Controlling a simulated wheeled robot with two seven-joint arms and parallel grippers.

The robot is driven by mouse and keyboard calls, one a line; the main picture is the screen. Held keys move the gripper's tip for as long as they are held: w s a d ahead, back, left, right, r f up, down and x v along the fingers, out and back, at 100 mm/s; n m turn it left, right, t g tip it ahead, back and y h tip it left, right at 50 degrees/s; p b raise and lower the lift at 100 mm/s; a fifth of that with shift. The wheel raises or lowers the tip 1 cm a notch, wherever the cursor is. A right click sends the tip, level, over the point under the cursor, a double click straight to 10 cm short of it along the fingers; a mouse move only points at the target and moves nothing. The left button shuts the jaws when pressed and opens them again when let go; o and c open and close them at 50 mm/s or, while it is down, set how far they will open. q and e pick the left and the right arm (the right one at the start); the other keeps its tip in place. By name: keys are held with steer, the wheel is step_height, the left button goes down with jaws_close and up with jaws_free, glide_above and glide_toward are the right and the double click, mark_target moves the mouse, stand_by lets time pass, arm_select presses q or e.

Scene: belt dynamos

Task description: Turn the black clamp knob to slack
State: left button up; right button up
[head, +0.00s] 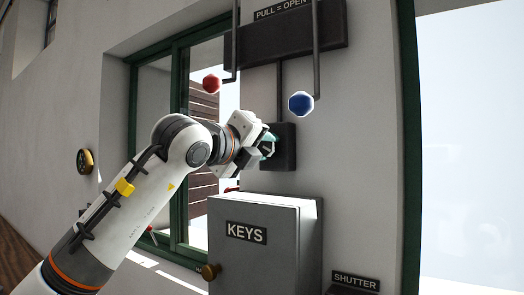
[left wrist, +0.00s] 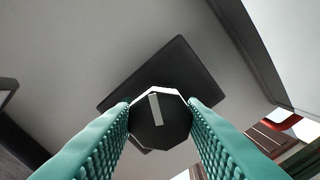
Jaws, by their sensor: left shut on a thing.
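The black clamp knob (left wrist: 160,122) shows in the left wrist view as a faceted disc with a pale bar mark on its face. It sits on a dark square plate (left wrist: 174,68), which also shows on the wall in the head view (head: 286,146). My left gripper (head: 268,146) is at this plate, and its teal fingers (left wrist: 160,115) are shut on the knob from both sides. In the head view the gripper hides the knob. My right gripper is in neither view.
A grey box (head: 265,262) marked KEYS stands just below the plate. A red knob (head: 212,83) and a blue knob (head: 301,103) hang on rods from a dark panel (head: 290,35) marked "PULL = OPEN". A SHUTTER sign (head: 355,281) is low on the right. A green window frame (head: 180,110) is behind my arm.

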arm_select(q)
steer(key=n+b, duration=0.1)
steer(key=b, duration=0.1)
steer(key=n+b, duration=0.3)
steer(key=shift+f+n+b, duration=0.3)
steer(key=shift+n+b, duration=0.1)
steer(key=n+b, duration=0.4)
steer(key=n, duration=0.1)
steer(key=n+b, duration=0.2)
steer(key=n, duration=0.2)
steer(key=shift+r, duration=0.1)
steer(key=n+b, duration=0.2)
steer(key=n, duration=0.1)
steer(key=shift+n, duration=0.3)
steer(key=n+b, duration=0.1)
steer(key=n, duration=0.2)
steer(key=shift+n+b, duration=0.6)
steer(key=shift+n, duration=0.8)
steer(key=shift+w+n, duration=0.1)
steer(key=shift+n, duration=0.2)
